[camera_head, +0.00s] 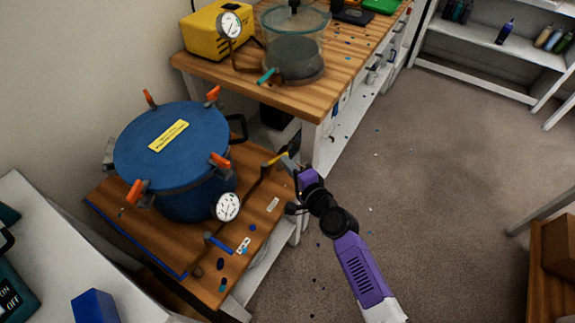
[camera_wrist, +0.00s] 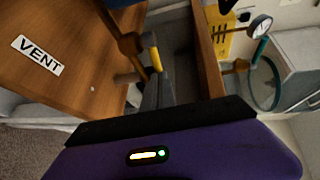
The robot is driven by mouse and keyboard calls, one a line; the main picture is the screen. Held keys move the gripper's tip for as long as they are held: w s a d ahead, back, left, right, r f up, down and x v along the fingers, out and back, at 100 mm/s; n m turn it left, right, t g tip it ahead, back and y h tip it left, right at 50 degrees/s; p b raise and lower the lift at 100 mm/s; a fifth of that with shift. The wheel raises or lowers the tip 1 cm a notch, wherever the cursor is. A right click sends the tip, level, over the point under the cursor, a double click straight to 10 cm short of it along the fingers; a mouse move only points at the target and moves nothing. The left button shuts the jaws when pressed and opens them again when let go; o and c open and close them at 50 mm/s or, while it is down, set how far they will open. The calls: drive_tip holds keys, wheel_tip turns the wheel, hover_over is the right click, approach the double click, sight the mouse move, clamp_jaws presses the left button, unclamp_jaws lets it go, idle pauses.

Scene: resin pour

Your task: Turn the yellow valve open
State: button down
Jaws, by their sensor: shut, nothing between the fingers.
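The yellow valve handle (camera_head: 277,158) sits on a pipe at the right back edge of the low wooden table, beside the blue pressure pot (camera_head: 175,160). In the wrist view the yellow handle (camera_wrist: 155,55) shows just beyond my fingers. My gripper (camera_head: 289,165) is at the valve from the right, with its fingertips close to the handle. In the wrist view my gripper (camera_wrist: 157,90) looks shut, with nothing between the fingers. I cannot tell whether the fingers touch the handle.
A blue valve handle (camera_head: 222,244) and a pressure gauge (camera_head: 228,206) stand along the same pipework. A VENT label (camera_wrist: 37,55) lies on the wooden top. A taller bench (camera_head: 330,70) stands behind.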

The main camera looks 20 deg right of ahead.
drive_tip(key=shift+w+d+b, duration=0.15)
drive_tip(key=shift+w+b, duration=0.15)
drive_tip(key=shift+w, duration=0.4)
drive_tip(key=shift+w+d+b, duration=0.1)
drive_tip(key=shift+w+b, duration=0.15)
drive_tip(key=shift+w, duration=0.45)
drive_tip(key=shift+r, duration=0.1)
